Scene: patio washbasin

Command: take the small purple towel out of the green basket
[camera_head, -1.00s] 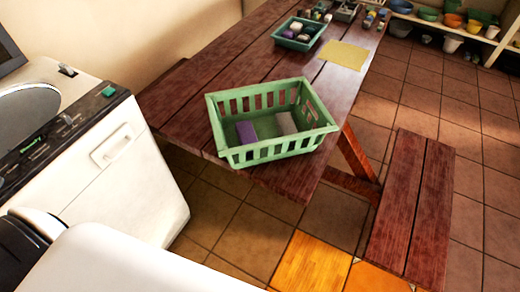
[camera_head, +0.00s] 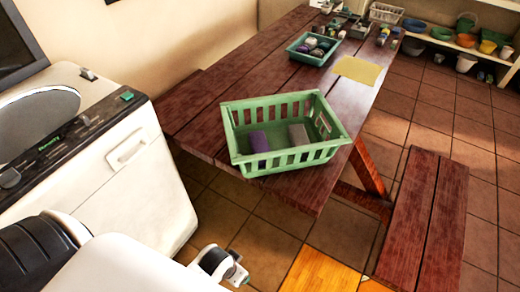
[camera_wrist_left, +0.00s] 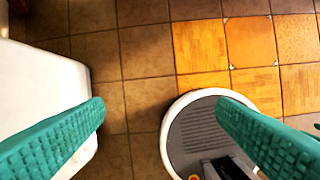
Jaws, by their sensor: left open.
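The small purple towel (camera_head: 258,142) lies rolled or folded inside the green basket (camera_head: 238,159), on the left part of its floor. The basket has slatted sides and stands upright near the front end of the wooden table. In the head view a white and grey part of my arm shows at the bottom, below and in front of the basket; the fingers are not visible there. My right gripper is not in view.
A grey towel (camera_head: 299,135) lies beside the purple one. A yellow cloth (camera_head: 357,70) and a teal basket (camera_head: 309,58) with rolled items are farther back on the table (camera_head: 215,92). A white washing machine (camera_head: 140,165) stands left. A bench (camera_head: 425,215) stands right.

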